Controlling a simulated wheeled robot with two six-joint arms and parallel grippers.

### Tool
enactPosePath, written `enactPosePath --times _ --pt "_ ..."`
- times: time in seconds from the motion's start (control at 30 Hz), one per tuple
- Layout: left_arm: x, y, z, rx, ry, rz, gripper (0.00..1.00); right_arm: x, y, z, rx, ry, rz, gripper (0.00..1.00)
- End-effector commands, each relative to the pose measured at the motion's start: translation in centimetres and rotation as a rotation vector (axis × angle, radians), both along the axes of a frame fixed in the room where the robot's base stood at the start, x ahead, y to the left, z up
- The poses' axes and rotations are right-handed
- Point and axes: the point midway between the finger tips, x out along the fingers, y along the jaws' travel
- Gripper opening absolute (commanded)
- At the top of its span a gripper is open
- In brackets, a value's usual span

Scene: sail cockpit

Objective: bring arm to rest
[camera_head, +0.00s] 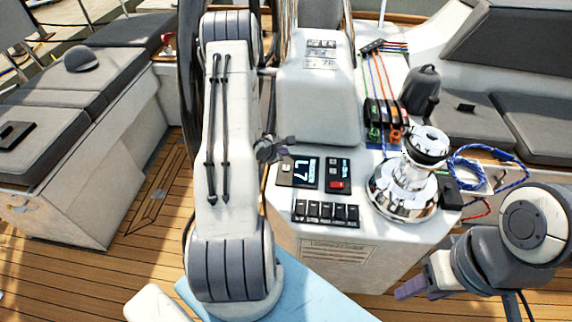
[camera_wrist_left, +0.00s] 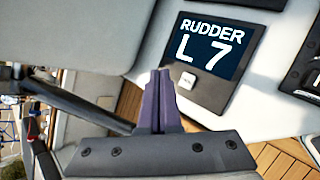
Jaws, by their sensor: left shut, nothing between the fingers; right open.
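My left gripper (camera_head: 289,143) is small in the head view, beside the console's upper left edge and partly behind my own arm. In the left wrist view its purple fingers (camera_wrist_left: 158,100) are together with nothing between them. A dark display (camera_head: 306,171) reading L7 sits just below that gripper on the console. In the left wrist view the display (camera_wrist_left: 212,48) reads RUDDER L 7 and lies beyond the fingertips. My right gripper (camera_head: 408,289) is at the lower right of the head view, in front of the console, open and holding nothing visible.
The console (camera_head: 340,250) carries a row of switches (camera_head: 326,213), a red-switch panel (camera_head: 338,176) and a chrome winch (camera_head: 405,185). A blue rope (camera_head: 490,155) lies right of the winch. A dark wheel rim (camera_head: 187,75) stands behind my left arm. Open wooden deck (camera_head: 60,275) lies left.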

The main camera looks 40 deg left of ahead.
Motion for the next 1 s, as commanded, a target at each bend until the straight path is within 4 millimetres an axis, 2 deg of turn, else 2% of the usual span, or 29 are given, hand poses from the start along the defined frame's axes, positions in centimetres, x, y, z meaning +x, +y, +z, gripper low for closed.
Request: enactPosePath --times 0.77,0.87,0.97,1.0 --pt "0.3 -0.4 0.3 0.021 0.009 -0.024 0.0 0.0 0.0 -0.1 0.0 0.0 0.0 0.5" --pt "1.5 -2.4 1.8 0.116 0.055 -0.139 0.0 0.0 0.0 -0.1 0.0 0.0 0.0 0.5" --pt "2.9 -6.7 4.7 0.293 0.141 -0.364 0.0 0.0 0.0 -0.1 0.0 0.0 0.0 0.5" --pt "3.2 -8.9 6.1 0.376 0.182 -0.479 0.0 0.0 0.0 -0.1 0.0 0.0 0.0 0.5"
